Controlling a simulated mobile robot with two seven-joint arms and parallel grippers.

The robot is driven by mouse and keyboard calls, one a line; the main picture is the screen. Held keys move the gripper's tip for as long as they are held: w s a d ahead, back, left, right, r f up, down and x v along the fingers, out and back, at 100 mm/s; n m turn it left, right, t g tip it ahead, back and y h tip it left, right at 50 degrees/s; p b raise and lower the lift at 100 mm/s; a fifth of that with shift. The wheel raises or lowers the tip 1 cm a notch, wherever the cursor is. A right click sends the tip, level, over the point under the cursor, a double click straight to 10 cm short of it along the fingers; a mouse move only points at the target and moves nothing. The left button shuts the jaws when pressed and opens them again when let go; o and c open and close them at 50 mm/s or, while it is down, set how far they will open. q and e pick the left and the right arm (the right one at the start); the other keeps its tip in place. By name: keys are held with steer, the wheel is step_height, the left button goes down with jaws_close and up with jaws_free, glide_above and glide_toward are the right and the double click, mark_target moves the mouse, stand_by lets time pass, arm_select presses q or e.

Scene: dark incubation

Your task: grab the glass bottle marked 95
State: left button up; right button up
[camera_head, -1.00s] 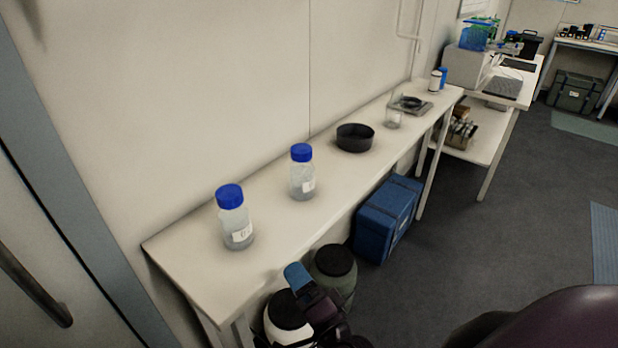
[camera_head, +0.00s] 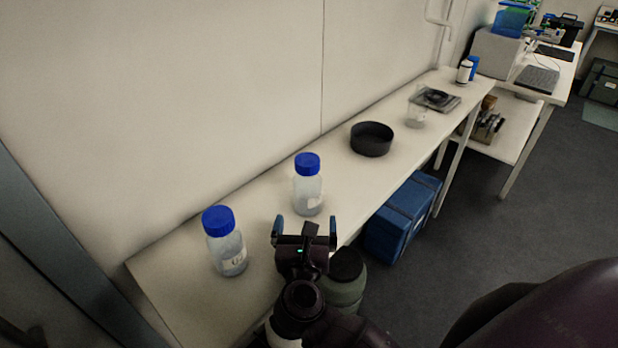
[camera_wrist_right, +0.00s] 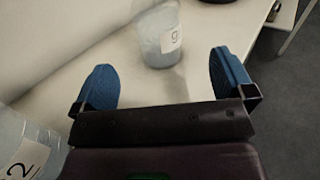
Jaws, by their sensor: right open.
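Two clear bottles with blue caps stand upright on the white bench. The farther bottle (camera_head: 308,188) has a label that shows a 9 in the right wrist view (camera_wrist_right: 158,40); the rest of that mark is not clear. The nearer bottle (camera_head: 227,245) stands to the left, and its label shows a 2 in the right wrist view (camera_wrist_right: 32,150). My right gripper (camera_head: 305,232) is open and empty at the bench's front side. Its blue fingers (camera_wrist_right: 163,82) point toward the farther bottle, which is beyond the fingertips and not between them. My left gripper is not in view.
A black round dish (camera_head: 371,140), a clear beaker (camera_head: 416,115) and a small scale (camera_head: 437,99) stand farther along the bench (camera_head: 185,268). A blue box (camera_head: 402,218) and a dark-lidded container (camera_head: 345,283) are below it. The wall runs close behind the bottles.

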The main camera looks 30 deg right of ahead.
mark_target(306, 199)
steer(key=shift+w+d+m, duration=0.15)
steer(key=shift+w+m, duration=0.15)
steer(key=shift+w, duration=0.15)
steer(key=p+x, duration=0.1)
steer(key=x, duration=0.3)
steer(key=shift+w, duration=0.1)
steer(key=shift+x, duration=0.75)
steer(key=p+x, duration=0.1)
steer(key=x, duration=0.2)
steer(key=shift+w+f, duration=0.1)
steer(key=shift+w, duration=0.15)
steer(key=shift+w+d+f, duration=0.1)
steer(key=shift+w+d, duration=0.25)
steer(key=shift+w, duration=0.2)
steer(key=c, duration=1.3)
